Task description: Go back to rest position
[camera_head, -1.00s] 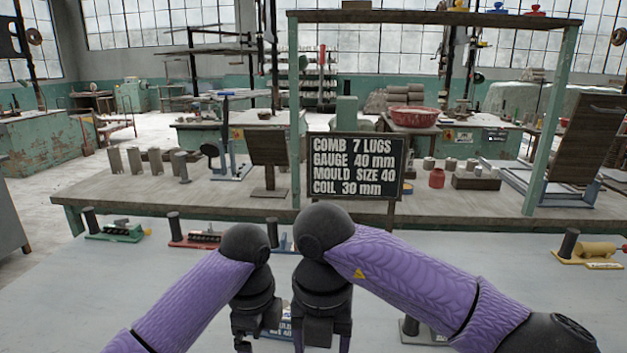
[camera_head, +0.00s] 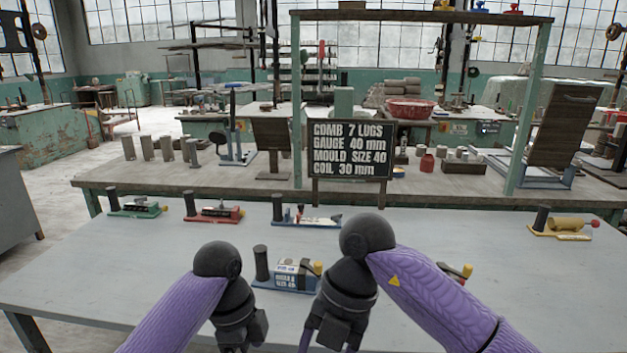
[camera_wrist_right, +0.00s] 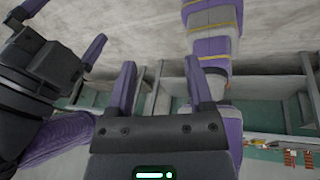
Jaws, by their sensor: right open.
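My left gripper (camera_head: 240,346) is at the bottom of the head view, hanging over the near part of the grey table (camera_head: 90,262); its fingertips are cut off there. In the right wrist view it shows at the left edge (camera_wrist_right: 62,32), its purple fingers apart with nothing seen between them. My right gripper (camera_head: 328,345) hangs just right of it, fingers pointing down and partly cut off by the frame. In the right wrist view its purple-tipped fingers (camera_wrist_right: 162,88) are wide apart and empty.
A blue labelled device (camera_head: 290,276) stands between and behind my grippers. Green (camera_head: 138,208), red (camera_head: 214,214) and blue (camera_head: 310,219) devices line the far edge; a yellow one (camera_head: 562,228) is at right. A sign (camera_head: 347,149) stands behind. The table's left front is clear.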

